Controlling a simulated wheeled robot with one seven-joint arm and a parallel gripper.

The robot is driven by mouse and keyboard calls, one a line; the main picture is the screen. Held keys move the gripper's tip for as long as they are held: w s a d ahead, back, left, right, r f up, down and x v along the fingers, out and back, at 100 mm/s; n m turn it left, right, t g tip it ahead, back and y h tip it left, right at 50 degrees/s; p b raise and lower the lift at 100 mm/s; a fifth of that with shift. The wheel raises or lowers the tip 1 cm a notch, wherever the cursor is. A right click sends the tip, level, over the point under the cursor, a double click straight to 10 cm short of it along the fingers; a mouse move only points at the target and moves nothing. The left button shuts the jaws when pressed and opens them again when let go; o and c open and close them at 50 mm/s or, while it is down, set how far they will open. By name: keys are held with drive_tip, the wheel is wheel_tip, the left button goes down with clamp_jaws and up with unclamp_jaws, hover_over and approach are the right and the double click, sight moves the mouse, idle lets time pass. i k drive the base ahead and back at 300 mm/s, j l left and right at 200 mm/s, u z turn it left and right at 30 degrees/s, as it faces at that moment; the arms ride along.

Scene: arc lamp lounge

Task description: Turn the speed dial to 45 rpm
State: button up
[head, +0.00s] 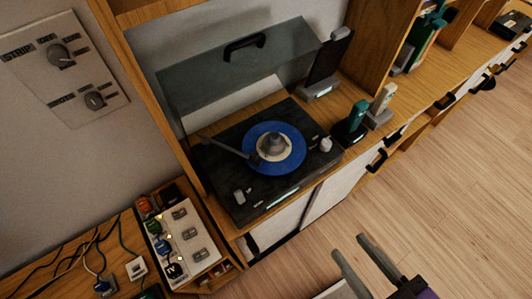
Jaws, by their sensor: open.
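A black turntable (225,170) sits on the wooden cabinet with a blue record (254,134) on its platter and a grey adapter on the record's centre. A pale knob (325,145) stands at the deck's right corner; it may be the speed dial, but its markings are too small to read. A small grey control (238,196) is near the front left corner. My gripper (350,245) is open and empty at the bottom, in front of the cabinet and well apart from the turntable.
The clear dust cover (235,68) is raised behind the deck. Dark and teal devices (351,122) stand to its right. A wall panel (62,62) with two dials is at the left, above a switch box (185,237). The floor at right is clear.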

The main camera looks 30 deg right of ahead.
sight(326, 144)
drive_tip(key=k+z, duration=0.15)
drive_tip(key=z, duration=0.3)
drive_tip(key=k+z, duration=0.2)
drive_tip(key=z, duration=0.3)
drive_tip(key=k+l+z, duration=0.1)
drive_tip(key=z, duration=0.35)
